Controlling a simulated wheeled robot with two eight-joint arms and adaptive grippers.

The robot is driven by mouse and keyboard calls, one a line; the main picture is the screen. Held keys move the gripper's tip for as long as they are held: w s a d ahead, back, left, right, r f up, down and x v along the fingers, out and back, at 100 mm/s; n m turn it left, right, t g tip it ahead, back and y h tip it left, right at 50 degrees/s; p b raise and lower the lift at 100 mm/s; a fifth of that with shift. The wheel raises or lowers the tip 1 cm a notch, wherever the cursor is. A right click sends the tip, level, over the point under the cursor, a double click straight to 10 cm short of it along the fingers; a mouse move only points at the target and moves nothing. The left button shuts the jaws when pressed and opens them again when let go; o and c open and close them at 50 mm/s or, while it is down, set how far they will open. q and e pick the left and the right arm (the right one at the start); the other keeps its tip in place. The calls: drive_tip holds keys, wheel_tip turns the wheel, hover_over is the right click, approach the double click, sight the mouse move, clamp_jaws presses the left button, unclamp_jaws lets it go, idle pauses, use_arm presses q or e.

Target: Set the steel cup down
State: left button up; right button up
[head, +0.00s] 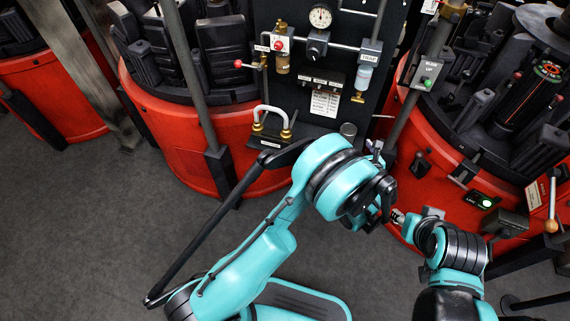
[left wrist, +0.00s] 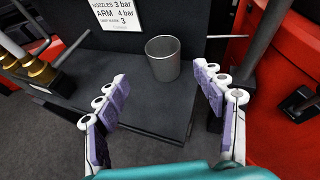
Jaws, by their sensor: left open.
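The steel cup (head: 348,131) is a plain grey metal tumbler. In the left wrist view the cup (left wrist: 163,58) stands upright, its open rim up, on a dark grey ledge (left wrist: 95,65) below a printed label. My left gripper (left wrist: 162,90) is open, with its purple-padded fingers spread to either side of the view and the cup beyond them, in the gap between. No finger appears to touch the cup. In the head view the left gripper (head: 375,150) is partly hidden by its own wrist, close to the cup's right. My right gripper's fingers cannot be made out clearly.
A dark panel with a gauge (head: 320,16), valves and pipes rises behind the ledge. A bent metal pipe with brass fittings (head: 272,122) is left of the cup. Red round machines (head: 215,140) flank the panel, with slanted dark posts in front. Grey floor is clear at left.

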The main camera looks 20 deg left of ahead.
use_arm(q)
drive_tip(key=s+a+r+n+g+h, duration=0.1)
drive_tip(key=s+a+r+n+g, duration=0.1)
drive_tip(key=s+a+r+n, duration=0.45)
drive_tip(key=s+a+r+n+g+h, duration=0.1)
drive_tip(key=s+a+r+n+g, duration=0.15)
drive_tip(key=a+r+n, duration=0.5)
drive_tip(key=s+a+n+h, duration=0.1)
drive_tip(key=s+a+n, duration=0.2)
drive_tip(key=s+n, duration=0.5)
drive_tip(key=s+a+n+h, duration=0.2)
drive_tip(key=s+a+n, duration=0.2)
drive_tip(key=s+n, duration=0.4)
drive_tip(key=s+r, duration=0.1)
drive_tip(key=s, duration=0.3)
drive_tip(key=shift+s+a+n, duration=0.25)
drive_tip(key=shift+s+n, duration=0.1)
drive_tip(key=shift+n, duration=0.05)
drive_tip(key=shift+f+g, duration=0.1)
drive_tip(key=shift+g, duration=0.15)
use_arm(e)
drive_tip(key=shift+o, duration=0.4)
